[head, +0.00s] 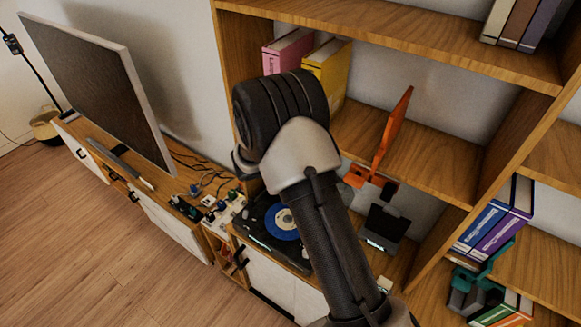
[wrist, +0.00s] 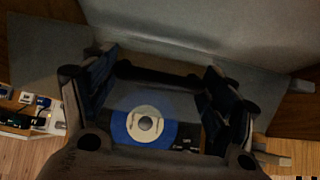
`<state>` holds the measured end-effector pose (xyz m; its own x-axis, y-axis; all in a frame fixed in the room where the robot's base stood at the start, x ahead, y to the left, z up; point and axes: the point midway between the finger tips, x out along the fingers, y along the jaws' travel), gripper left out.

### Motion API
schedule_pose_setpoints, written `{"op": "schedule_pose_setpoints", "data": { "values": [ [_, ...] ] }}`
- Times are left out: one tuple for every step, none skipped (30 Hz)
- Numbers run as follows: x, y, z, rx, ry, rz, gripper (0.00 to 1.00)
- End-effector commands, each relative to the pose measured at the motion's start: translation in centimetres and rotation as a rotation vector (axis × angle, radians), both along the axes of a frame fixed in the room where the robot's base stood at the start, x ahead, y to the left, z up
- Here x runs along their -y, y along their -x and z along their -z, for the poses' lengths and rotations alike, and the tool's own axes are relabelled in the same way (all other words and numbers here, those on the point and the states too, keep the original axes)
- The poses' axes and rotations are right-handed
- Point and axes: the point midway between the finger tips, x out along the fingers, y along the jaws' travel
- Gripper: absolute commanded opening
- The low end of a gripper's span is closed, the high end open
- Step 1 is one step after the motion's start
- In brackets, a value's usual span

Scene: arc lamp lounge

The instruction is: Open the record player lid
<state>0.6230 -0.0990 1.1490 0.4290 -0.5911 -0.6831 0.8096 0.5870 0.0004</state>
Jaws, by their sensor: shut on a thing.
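The record player (head: 250,222) stands on the low wooden cabinet, partly hidden behind my arm. A blue record (head: 283,224) with a pale label lies on it. The record also shows in the wrist view (wrist: 165,132), below the fingers. A grey, see-through panel that looks like the lid (wrist: 40,55) spans the wrist view behind my fingers; its tilt is hard to tell. My gripper (wrist: 157,82) has its fingers apart, with a dark bar between them, and is shut on the lid. In the head view my arm hides the grip.
A television (head: 95,85) stands to the left on the cabinet. Small devices with knobs and cables (head: 210,205) sit beside the player. Shelves with an orange stand (head: 385,145) and binders (head: 328,68) rise behind my arm. A dark device (head: 384,228) is to the right. The floor is clear.

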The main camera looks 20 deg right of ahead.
Motion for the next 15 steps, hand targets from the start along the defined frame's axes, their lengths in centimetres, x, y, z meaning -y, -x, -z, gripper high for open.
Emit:
{"op": "schedule_pose_setpoints", "data": {
  "values": [
    [-0.13,-0.39,-0.40,0.007,0.005,-0.009,0.35],
    [-0.13,-0.39,-0.40,0.007,0.005,-0.009,0.35],
    [-0.14,-0.39,-0.40,0.007,0.005,-0.009,0.79],
    [-0.14,-0.39,-0.40,0.007,0.005,-0.009,0.81],
    [-0.15,-0.39,-0.39,0.007,0.005,-0.009,0.83],
    [-0.15,-0.37,-0.39,0.007,0.004,-0.008,0.86],
    [-0.15,-0.36,-0.37,0.007,0.004,-0.008,0.88],
    [-0.15,-0.33,-0.36,0.006,0.003,-0.008,0.89],
    [-0.15,-0.31,-0.33,0.006,0.003,-0.006,0.89],
    [-0.14,-0.28,-0.30,0.006,0.002,-0.006,0.89],
    [-0.13,-0.25,-0.26,0.005,0.003,-0.006,0.89],
    [-0.12,-0.22,-0.23,0.004,0.002,-0.005,0.89],
    [-0.12,-0.19,-0.21,0.004,0.002,-0.005,0.89],
    [-0.11,-0.17,-0.18,0.003,0.001,-0.004,0.89],
    [-0.10,-0.15,-0.16,0.003,0.001,-0.004,0.89]
  ]
}}
